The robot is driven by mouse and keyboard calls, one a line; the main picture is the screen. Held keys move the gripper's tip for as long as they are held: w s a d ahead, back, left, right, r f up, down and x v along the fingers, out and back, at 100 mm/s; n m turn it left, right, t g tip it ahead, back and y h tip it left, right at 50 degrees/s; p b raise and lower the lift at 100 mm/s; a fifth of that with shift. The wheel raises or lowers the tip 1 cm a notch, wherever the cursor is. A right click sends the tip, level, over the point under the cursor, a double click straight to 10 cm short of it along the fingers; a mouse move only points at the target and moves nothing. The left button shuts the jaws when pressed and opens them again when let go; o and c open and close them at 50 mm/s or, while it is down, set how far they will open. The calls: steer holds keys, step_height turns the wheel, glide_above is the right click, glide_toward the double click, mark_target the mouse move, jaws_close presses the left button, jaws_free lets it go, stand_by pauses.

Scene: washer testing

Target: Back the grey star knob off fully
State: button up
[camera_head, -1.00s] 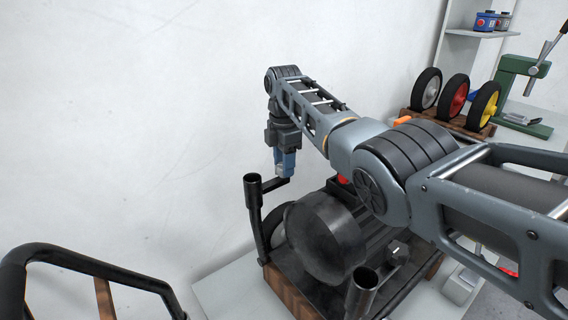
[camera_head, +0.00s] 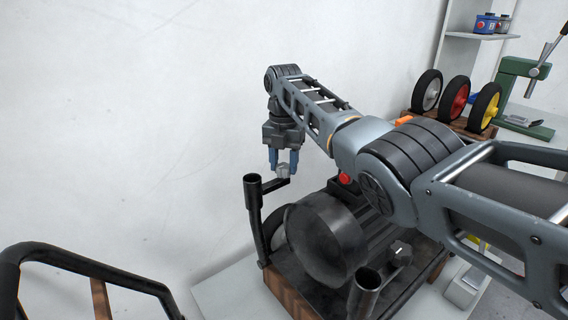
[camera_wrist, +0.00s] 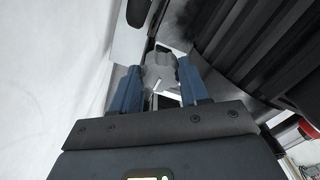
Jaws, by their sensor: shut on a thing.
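The grey star knob (camera_head: 283,171) sits at the end of a short black arm beside the left black tube of the machine. It also shows in the wrist view (camera_wrist: 160,66), with a white mark on its face. My gripper (camera_head: 283,166) points down over the knob, with one blue finger on each side of it. In the wrist view my gripper (camera_wrist: 155,82) is shut on the knob. The knob's stem and thread are hidden from me.
The machine has a black round drum (camera_head: 325,240), a dark knob (camera_head: 400,253) and a red button (camera_head: 345,178). A black tube (camera_head: 253,200) stands close to my gripper. White wall lies behind. Three wheels (camera_head: 455,98) and a green press (camera_head: 520,95) stand at the back right.

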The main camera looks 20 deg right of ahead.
mark_target(284, 165)
steer(key=shift+n, duration=0.3)
steer(key=o, duration=1.1)
steer(key=shift+c, duration=0.2)
step_height(284, 165, up, 8)
steer(key=shift+f+b, duration=0.1)
steer(key=shift+b, duration=0.3)
